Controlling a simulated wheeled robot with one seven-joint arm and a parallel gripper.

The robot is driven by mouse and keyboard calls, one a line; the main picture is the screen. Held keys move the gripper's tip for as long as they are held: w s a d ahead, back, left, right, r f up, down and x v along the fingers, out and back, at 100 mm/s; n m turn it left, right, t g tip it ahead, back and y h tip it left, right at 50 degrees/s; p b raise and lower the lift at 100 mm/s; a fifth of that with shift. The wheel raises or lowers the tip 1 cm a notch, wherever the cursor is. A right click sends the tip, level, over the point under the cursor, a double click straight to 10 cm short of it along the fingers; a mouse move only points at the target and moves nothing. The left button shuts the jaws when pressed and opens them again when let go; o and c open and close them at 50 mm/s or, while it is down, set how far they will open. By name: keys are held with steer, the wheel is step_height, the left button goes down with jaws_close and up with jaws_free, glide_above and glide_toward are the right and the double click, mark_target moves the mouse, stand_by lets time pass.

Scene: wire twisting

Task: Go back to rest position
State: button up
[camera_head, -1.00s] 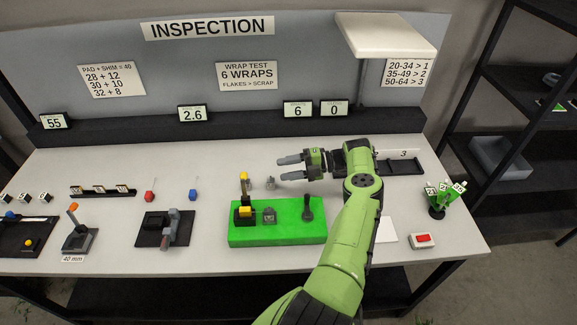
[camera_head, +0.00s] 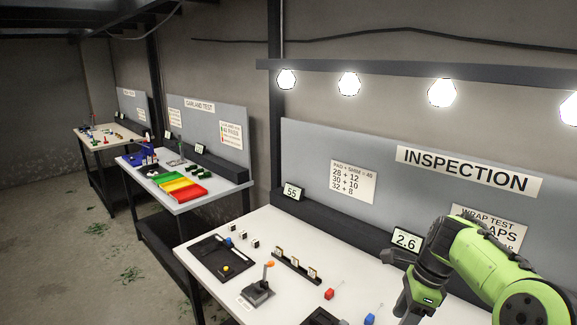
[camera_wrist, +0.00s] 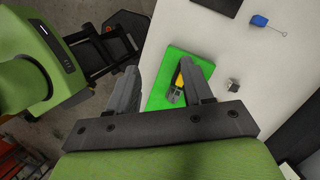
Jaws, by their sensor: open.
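My gripper (camera_head: 405,307) is at the lower right of the head view, held above the inspection table (camera_head: 265,228) with my green arm bent behind it. In the wrist view my gripper (camera_wrist: 158,92) has its two fingers wide apart with nothing between them. A green block (camera_wrist: 160,98) with a yellow and grey part (camera_wrist: 178,84) on it lies below, partly behind the right finger. The far right of the table is out of the head view.
A tray (camera_head: 222,259), a lever device (camera_head: 260,288), a rack (camera_head: 297,266), a red piece (camera_head: 329,294) and a blue piece (camera_head: 369,319) are on the table. A small metal block (camera_wrist: 233,86) lies beside the green block. Two other tables stand farther left, with open floor before them.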

steer(key=s+a+r+n+t+h+b, duration=0.2)
steer(key=s+a+r+n+h, duration=0.35)
steer(key=s+a+n, duration=0.5)
steer(key=s+a+f+n+t+y+b, duration=0.1)
steer(key=s+a+f+n+t+y, duration=0.1)
steer(key=s+n, duration=0.9)
steer(key=shift+s+a+t, duration=0.15)
steer(key=shift+s+t, duration=0.75)
steer(key=shift+s, duration=0.25)
